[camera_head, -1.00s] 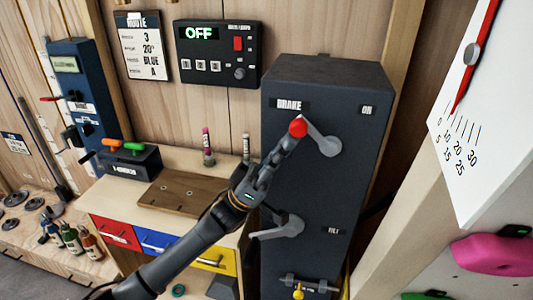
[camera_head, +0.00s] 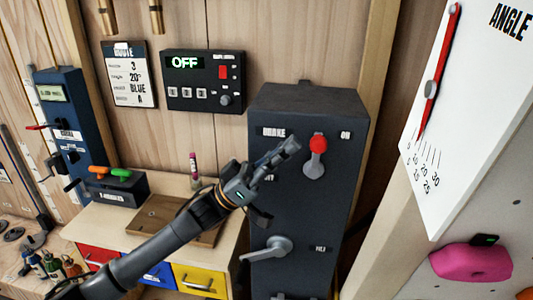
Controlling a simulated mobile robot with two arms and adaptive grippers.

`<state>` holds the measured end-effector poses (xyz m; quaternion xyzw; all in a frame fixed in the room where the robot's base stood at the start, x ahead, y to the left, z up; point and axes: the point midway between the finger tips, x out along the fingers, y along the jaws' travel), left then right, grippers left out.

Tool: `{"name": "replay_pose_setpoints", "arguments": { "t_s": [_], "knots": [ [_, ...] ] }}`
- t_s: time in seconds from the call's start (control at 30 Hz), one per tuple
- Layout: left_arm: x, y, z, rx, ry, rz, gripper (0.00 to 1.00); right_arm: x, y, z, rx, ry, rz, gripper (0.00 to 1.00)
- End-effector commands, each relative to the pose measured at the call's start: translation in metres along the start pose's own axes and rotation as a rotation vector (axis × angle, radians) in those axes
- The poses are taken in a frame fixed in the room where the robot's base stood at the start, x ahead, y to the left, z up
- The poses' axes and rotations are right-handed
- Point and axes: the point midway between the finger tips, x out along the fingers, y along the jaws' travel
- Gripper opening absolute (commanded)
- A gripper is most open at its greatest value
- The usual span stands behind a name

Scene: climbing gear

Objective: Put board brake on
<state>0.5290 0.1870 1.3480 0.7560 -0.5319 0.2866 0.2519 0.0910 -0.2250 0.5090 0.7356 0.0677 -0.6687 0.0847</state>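The brake lever, with its red knob (camera_head: 317,145) and grey arm (camera_head: 315,165), is on the front of the dark cabinet (camera_head: 335,205). It points nearly straight up, between the BRAKE label (camera_head: 273,132) on its left and the ON label (camera_head: 345,135) on its right. My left gripper (camera_head: 291,147) is left of the knob, its fingers pointing up and right. They look closed together and empty, with a small gap to the knob. My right gripper is not in view.
A second grey lever (camera_head: 267,249) sits lower on the cabinet. A control box (camera_head: 204,81) reading OFF hangs on the wall. A workbench with drawers (camera_head: 200,281) stands left, and a white angle board (camera_head: 468,110) is at the right.

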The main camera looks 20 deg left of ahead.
Motion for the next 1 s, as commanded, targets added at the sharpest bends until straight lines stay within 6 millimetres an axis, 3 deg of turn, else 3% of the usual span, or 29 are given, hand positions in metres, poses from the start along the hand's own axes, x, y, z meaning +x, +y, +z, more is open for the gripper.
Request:
{"name": "replay_pose_setpoints", "arguments": {
  "t_s": [0.2, 1.0],
  "knots": [
    [0.011, 0.002, 0.002, 0.000, 0.001, 0.004, 0.00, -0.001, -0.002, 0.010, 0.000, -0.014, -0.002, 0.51],
    [0.017, 0.004, 0.004, -0.001, 0.000, 0.006, 0.00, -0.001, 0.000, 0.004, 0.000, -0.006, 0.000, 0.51]
  ]
}}
